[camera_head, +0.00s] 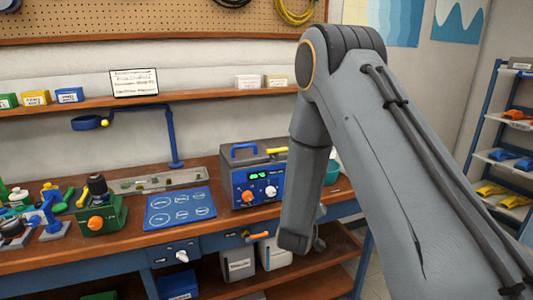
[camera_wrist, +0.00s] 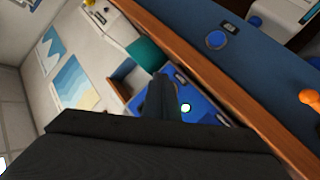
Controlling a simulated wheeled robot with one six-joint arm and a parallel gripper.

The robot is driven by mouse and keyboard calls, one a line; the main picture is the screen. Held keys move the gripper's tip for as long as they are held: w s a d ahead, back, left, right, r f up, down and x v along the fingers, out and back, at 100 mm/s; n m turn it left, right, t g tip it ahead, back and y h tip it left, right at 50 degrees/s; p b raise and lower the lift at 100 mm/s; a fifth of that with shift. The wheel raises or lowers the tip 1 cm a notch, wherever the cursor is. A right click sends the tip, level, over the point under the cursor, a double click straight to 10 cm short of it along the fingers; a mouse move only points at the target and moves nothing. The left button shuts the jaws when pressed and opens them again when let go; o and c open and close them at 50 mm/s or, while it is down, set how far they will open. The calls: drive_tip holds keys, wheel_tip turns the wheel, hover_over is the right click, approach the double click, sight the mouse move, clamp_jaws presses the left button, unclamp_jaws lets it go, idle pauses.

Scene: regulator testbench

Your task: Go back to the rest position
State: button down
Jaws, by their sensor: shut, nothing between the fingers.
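My arm rises from the lower right in the head view, bends at the top and hangs down in front of the workbench (camera_head: 215,205). My gripper (camera_head: 318,243) shows only in part, behind the lower end of the arm, near the bench's front edge. In the wrist view my gripper (camera_wrist: 159,88) is a dark narrow shape pointing up from the broad dark wrist part, shut with nothing held. The bench's brown edge (camera_wrist: 215,75) runs slantwise beside it, apart from it as far as I can tell.
A blue-grey power unit (camera_head: 258,182) with a lit green display stands on the bench left of my arm. Left of it are a blue mat (camera_head: 179,208) and a green fixture (camera_head: 100,214). A blue lamp (camera_head: 172,140) stands behind. A storage rack (camera_head: 500,155) is at right.

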drive_tip(key=s+r+m+g+y, duration=0.1)
drive_tip(key=s+g, duration=0.3)
drive_tip(key=s, duration=0.7)
drive_tip(key=s+r+m+g+y, duration=0.1)
drive_tip(key=s+g, duration=0.4)
drive_tip(key=s, duration=0.6)
drive_tip(key=s+d+r+m+g+y, duration=0.1)
drive_tip(key=s+g+y, duration=0.2)
drive_tip(key=s, duration=0.9)
drive_tip(key=shift+r+g+y, duration=0.3)
drive_tip(key=shift+r+g, duration=0.1)
drive_tip(key=shift+g, duration=0.3)
idle(3.8)
